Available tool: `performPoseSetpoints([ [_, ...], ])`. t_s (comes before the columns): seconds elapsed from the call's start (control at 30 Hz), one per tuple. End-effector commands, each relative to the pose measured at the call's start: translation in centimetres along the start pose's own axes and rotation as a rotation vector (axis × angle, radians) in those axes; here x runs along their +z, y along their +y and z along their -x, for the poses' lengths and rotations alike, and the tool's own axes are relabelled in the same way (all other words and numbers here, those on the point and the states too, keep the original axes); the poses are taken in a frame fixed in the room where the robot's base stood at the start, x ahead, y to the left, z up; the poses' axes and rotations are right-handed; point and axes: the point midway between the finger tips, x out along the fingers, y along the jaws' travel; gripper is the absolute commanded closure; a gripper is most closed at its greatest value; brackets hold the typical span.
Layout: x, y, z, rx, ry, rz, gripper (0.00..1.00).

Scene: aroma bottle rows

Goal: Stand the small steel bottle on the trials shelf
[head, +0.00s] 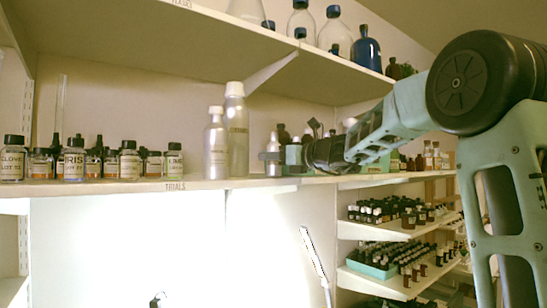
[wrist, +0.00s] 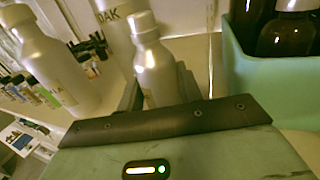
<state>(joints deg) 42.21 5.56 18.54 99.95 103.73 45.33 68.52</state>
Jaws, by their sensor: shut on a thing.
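The small steel bottle (wrist: 152,68), silver with a pale cap, stands upright between the fingers of my gripper (wrist: 158,95) in the wrist view. My gripper is shut on it. In the head view the gripper (head: 272,156) is at the upper shelf board marked TRIALS (head: 205,184), and the small bottle (head: 273,143) shows partly behind a finger. Its base is near the board; I cannot tell whether it touches. Two larger steel bottles stand to its left: a mid-sized one (head: 216,152) and a taller one (head: 236,125).
Several labelled dark-capped bottles (head: 130,162) stand at the shelf's left. In the wrist view a teal crate (wrist: 262,80) with dark bottles is close on the right. Another shelf with glassware (head: 150,18) hangs above. Lower side shelves (head: 390,228) hold rows of small bottles.

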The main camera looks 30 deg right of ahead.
Motion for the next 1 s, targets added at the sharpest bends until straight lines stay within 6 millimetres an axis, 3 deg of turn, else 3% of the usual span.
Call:
performPoseSetpoints([
  [0.33,-0.4,0.0,0.0,0.001,-0.001,0.002,0.89],
  [0.37,-0.4,0.0,0.0,0.000,0.000,0.001,0.62],
  [0.43,-0.3,0.0,0.0,0.000,0.000,0.001,0.43],
  [0.8,0.1,0.0,0.0,0.000,0.000,0.001,0.43],
  [1.0,-0.4,0.0,3.2,-0.004,-0.001,0.006,0.43],
])
